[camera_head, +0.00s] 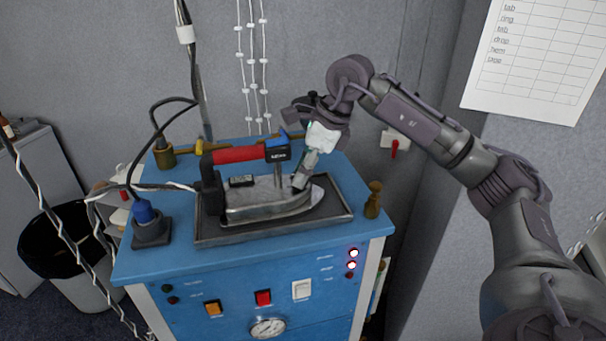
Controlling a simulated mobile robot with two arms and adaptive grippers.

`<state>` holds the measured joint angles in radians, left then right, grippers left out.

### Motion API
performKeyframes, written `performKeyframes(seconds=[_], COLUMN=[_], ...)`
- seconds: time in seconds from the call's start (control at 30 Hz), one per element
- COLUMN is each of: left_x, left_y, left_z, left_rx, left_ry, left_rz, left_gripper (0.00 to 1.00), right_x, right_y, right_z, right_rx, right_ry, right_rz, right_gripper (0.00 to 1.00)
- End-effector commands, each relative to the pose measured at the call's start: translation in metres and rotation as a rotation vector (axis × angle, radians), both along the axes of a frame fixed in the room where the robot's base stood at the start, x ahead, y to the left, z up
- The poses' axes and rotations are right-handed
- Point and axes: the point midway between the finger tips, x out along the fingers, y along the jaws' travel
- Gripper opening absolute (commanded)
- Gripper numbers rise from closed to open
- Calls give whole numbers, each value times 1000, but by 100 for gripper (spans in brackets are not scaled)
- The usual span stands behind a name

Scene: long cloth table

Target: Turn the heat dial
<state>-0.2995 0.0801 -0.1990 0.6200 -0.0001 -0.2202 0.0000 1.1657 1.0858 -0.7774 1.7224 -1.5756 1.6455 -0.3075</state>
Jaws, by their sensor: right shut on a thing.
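An iron (265,200) with a metal body and a red-and-black handle (236,155) rests flat in a dark tray (240,235) on the blue station. My right gripper (301,181) reaches down from the upper right, beside the front of the handle. Its fingertips are at the top of the iron's front part, shut on what seems to be the heat dial. The fingers hide the dial, so its setting cannot be read. My left gripper is not in view.
The blue station (200,285) has switches, two lit red lamps and a gauge (268,327) on its front. A blue-capped connector (147,222) and cables stand at left. A small brass post (373,200) is right of the tray. A bin (70,250) stands on the floor.

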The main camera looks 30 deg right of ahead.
Motion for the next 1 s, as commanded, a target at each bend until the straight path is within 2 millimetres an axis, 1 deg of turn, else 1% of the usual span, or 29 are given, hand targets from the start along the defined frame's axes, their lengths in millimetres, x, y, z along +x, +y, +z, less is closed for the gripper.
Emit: performKeyframes(seconds=[0.03,0.2,0.5,0.73,1.0], left_x=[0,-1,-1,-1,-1], left_y=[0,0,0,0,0], left_z=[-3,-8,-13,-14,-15], left_rx=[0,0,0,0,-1], left_ry=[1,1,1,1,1], left_rz=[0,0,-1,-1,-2], left_gripper=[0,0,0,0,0], right_x=[0,-1,-2,-2,-2], right_y=[0,1,3,3,3], right_z=[-1,0,1,1,1], right_rx=[0,0,1,2,1], right_ry=[-4,-4,-4,-1,0], right_rz=[-42,-198,-418,-519,-562], right_gripper=[1,1,1,1,1])
